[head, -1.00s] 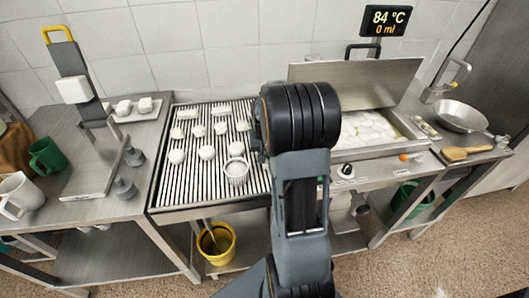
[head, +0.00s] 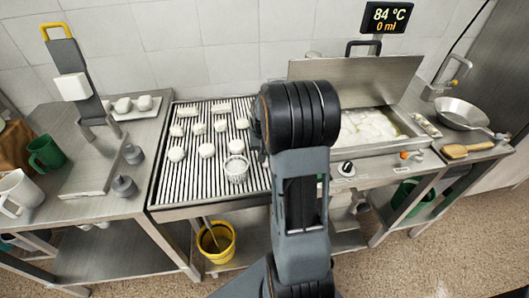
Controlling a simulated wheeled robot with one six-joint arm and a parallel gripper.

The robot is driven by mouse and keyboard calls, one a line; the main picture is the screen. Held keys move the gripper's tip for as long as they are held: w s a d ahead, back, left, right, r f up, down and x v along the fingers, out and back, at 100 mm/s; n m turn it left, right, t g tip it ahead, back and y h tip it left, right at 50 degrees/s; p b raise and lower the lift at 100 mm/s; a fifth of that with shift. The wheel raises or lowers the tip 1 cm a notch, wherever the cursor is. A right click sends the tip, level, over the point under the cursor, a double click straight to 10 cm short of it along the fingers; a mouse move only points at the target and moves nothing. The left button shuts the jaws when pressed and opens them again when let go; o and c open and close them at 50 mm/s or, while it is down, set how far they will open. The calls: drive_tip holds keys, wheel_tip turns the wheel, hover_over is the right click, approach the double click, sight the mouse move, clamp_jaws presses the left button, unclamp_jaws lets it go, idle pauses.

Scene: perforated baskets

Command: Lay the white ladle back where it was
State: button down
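A small white round cup-shaped thing (head: 237,168) rests at the front right of the slatted rack (head: 177,196), beside my arm. It may be the bowl of the white ladle; no handle shows clearly, and I cannot tell. No other thing looks like a white ladle. My arm rises through the middle of the head view and hides the right part of the rack. My gripper is hidden behind my own arm, so its fingers and anything in them do not show.
Several white lumps (head: 207,150) lie on the rack. An open vat of foamy liquid (head: 372,127) is to the right, its lid (head: 355,80) raised. A steel pan (head: 461,113) and wooden brush (head: 459,151) sit far right. A yellow-handled press (head: 72,82) and green mug (head: 47,152) are left.

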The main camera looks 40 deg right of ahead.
drive_tip(key=shift+f, duration=0.2)
drive_tip(key=c, duration=0.9)
unclamp_jaws()
wheel_tip(320, 180, up, 14)
drive_tip(key=shift+s+f, duration=0.1)
